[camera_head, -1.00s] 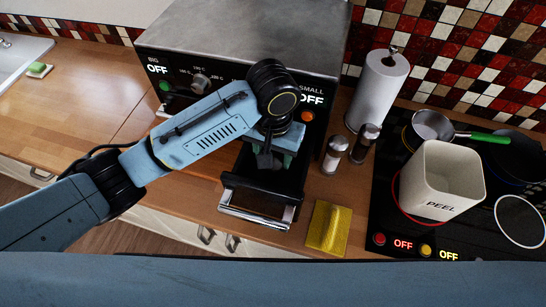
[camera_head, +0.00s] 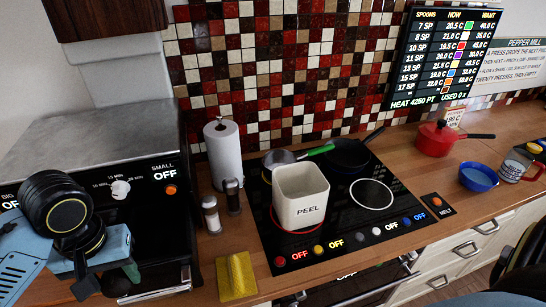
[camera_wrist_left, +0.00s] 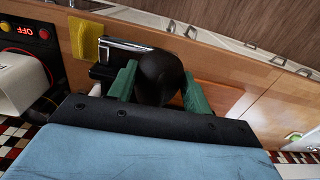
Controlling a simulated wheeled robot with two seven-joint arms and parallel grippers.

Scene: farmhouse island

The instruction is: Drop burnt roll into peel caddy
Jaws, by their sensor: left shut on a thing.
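The burnt roll (camera_wrist_left: 160,78) is a dark, nearly black rounded lump. It sits between the green fingers of my left gripper (camera_wrist_left: 158,90) in the left wrist view. My left gripper (camera_head: 104,278) is shut on it, at the lower left of the head view, in front of the oven. In the head view I cannot make out the roll clearly. The peel caddy (camera_head: 300,208) is a cream square bin marked PEEL, upright on the black hob, right of my left gripper and well apart from it. Its edge shows in the left wrist view (camera_wrist_left: 22,85). My right gripper is not in view.
Behind the caddy are a steel pan (camera_head: 281,158) and a dark pan (camera_head: 348,156). A red pot (camera_head: 437,139) and blue bowl (camera_head: 478,177) stand right.

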